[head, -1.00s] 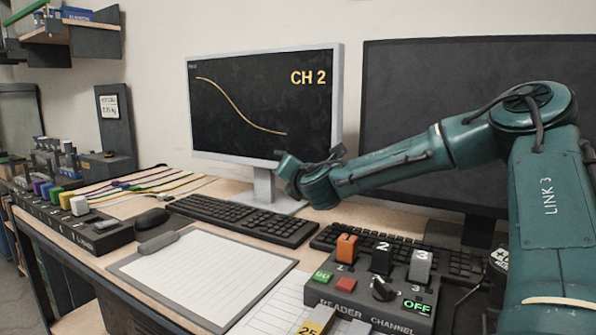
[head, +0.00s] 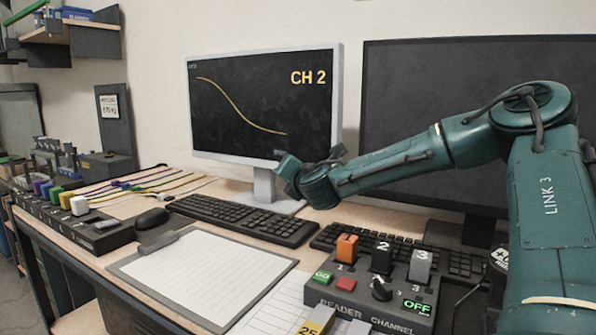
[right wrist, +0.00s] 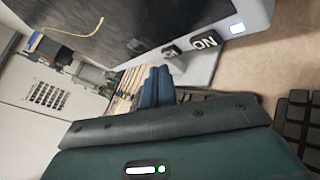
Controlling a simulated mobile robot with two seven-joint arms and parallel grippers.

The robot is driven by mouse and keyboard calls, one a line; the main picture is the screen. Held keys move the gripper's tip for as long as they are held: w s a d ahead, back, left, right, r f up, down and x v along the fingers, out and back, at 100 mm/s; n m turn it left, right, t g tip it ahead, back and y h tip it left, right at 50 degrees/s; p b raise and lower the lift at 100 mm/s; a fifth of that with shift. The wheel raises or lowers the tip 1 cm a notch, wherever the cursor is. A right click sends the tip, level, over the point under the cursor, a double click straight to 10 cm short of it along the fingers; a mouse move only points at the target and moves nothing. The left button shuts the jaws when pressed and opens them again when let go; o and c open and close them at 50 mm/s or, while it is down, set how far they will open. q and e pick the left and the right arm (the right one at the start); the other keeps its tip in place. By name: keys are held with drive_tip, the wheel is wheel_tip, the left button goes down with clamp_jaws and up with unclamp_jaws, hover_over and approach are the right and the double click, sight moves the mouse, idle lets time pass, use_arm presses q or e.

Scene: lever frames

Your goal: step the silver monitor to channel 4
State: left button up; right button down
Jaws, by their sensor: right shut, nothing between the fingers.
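The silver monitor (head: 263,110) stands at the back of the desk and shows "CH 2" in yellow above a falling curve on its dark screen. In the right wrist view its bezel carries a dark key marked "ON" (right wrist: 205,42), a second dark key (right wrist: 170,52) whose lettering is hard to read, and a small lit indicator (right wrist: 237,29). My right gripper (right wrist: 157,85) is shut and empty, its fingertips close below the second key; I cannot tell whether they touch. In the head view the right gripper (head: 285,168) is at the monitor's lower right edge. My left gripper is out of view.
A dark, blank monitor (head: 440,130) stands to the right. A keyboard (head: 240,220) and a clipboard (head: 200,275) lie in front. A reader channel box (head: 375,290) with levers and an "OFF" display is at the front right. A control strip (head: 85,230) is at the left.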

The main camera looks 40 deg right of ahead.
drive_tip(key=shift+d, duration=0.1)
idle(0.6)
drive_tip(key=shift+w+d, duration=0.1)
drive_tip(key=shift+d, duration=0.25)
drive_tip(key=shift+w+d, duration=0.1)
drive_tip(key=shift+d, duration=0.25)
idle(0.5)
drive_tip(key=shift+a, duration=0.1)
drive_tip(key=shift+s+a, duration=0.2)
drive_tip(key=shift+a, duration=0.45)
drive_tip(key=shift+a, duration=0.15)
drive_tip(key=shift+s+a+b, duration=0.15)
drive_tip(key=shift+s+a, duration=0.1)
drive_tip(key=shift+a, duration=0.5)
drive_tip(key=shift+s+a+b, duration=0.1)
drive_tip(key=shift+s+a, duration=0.1)
drive_tip(key=shift+a, duration=0.55)
drive_tip(key=shift+s+a+b, duration=0.15)
drive_tip(key=shift+s+a, duration=0.1)
drive_tip(key=shift+a, duration=0.5)
